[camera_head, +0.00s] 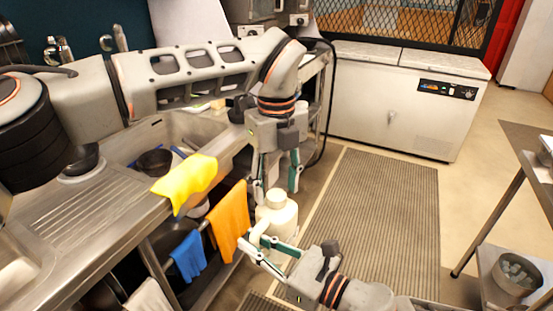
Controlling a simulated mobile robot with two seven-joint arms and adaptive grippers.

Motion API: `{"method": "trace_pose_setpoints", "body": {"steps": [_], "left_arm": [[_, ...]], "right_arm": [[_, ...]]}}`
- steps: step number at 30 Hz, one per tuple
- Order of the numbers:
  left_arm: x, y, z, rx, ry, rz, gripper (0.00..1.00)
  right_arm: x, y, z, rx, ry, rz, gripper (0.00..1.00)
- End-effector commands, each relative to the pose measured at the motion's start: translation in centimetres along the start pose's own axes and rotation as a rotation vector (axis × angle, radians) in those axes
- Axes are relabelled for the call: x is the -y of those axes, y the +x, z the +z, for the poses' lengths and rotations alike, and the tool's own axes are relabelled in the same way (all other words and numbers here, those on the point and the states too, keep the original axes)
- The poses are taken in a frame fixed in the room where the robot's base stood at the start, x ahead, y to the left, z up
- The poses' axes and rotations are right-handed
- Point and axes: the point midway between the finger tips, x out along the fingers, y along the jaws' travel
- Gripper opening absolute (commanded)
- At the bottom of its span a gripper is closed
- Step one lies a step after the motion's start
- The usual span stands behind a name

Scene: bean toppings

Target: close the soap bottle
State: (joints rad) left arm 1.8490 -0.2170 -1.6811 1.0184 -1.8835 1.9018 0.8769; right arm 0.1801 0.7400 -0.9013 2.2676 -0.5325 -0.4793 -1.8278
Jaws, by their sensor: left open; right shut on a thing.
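A cream soap bottle (281,219) with a pale round top (276,198) is held upright in the air in front of the sink unit. My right gripper (262,238) comes in from below and is shut on the lower part of the bottle. My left gripper (279,186) points down from above, with its fingers apart around the height of the bottle's top. I cannot tell whether its fingers touch the top. Whether the top is fully closed is too small to tell.
The steel sink counter (95,230) is at left, with a yellow cloth (186,182) on its edge. An orange towel (229,222) and a blue cloth (189,256) hang below. A ribbed floor mat (365,215) lies at right, with a white chest freezer (395,105) behind it.

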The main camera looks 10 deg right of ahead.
Motion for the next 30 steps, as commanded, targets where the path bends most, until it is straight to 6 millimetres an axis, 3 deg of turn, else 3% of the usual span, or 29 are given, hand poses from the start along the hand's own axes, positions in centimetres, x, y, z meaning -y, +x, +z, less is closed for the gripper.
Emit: {"method": "trace_pose_setpoints", "body": {"steps": [3,18,24,30], "left_arm": [[0.0,1.8,-0.1,-0.002,-0.019,-0.002,0.47],[0.0,1.5,-0.1,-0.002,-0.611,-0.001,0.47],[0.0,-2.5,0.1,0.005,-0.601,-0.004,0.47],[0.1,-5.2,0.0,0.004,-0.598,-0.003,0.47]], "right_arm": [[0.0,0.0,0.3,0.005,-0.003,0.0,0.0],[0.0,0.0,0.3,0.005,-0.004,0.0,0.0],[0.0,0.0,0.3,0.005,-0.004,0.0,0.0],[0.0,0.0,0.3,0.005,-0.003,0.0,0.0]]}}
